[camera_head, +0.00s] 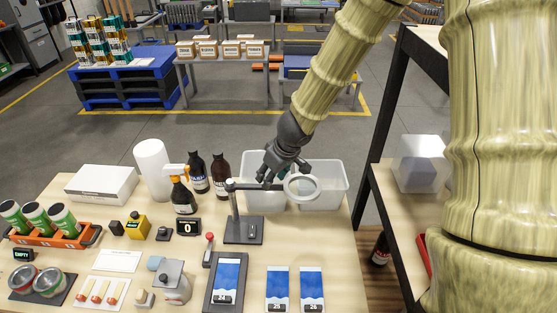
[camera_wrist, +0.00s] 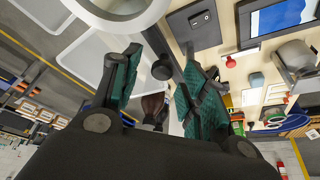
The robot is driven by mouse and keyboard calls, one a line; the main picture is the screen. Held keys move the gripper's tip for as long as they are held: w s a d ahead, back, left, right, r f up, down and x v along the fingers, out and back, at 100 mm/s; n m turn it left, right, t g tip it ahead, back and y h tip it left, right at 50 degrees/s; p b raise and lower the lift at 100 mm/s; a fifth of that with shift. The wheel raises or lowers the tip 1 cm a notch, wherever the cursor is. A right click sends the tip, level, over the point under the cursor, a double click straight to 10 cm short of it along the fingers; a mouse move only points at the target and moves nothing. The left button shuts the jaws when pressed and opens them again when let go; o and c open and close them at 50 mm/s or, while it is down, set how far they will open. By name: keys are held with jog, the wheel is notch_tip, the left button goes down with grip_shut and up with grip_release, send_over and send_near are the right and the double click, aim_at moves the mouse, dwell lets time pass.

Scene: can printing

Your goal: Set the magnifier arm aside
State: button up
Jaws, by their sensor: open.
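The magnifier (camera_head: 303,188) has a pale ring lens on a dark horizontal arm (camera_head: 257,186), carried by a dark post on a square base (camera_head: 243,231) on the table. The lens points right, near the front of two white bins. My gripper (camera_head: 272,178) is open just behind and over the arm, close to the lens side. In the wrist view, my gripper's green-padded fingers (camera_wrist: 162,60) are spread with the dark bar and a round knob (camera_wrist: 162,68) showing between them. The lens ring (camera_wrist: 115,12) is at the top. I cannot tell if a finger touches the arm.
White bins (camera_head: 322,190) stand behind the magnifier. Dark bottles (camera_head: 197,174) and a spray bottle (camera_head: 183,197) stand left of it. A red-knobbed lever (camera_head: 209,238) and a blue-and-white sheet on a plate (camera_head: 228,281) are in front. A shelf (camera_head: 380,205) rises at right.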

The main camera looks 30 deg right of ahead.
jog(key=v, duration=1.1)
jog(key=shift+r, duration=0.2)
dwell(0.6)
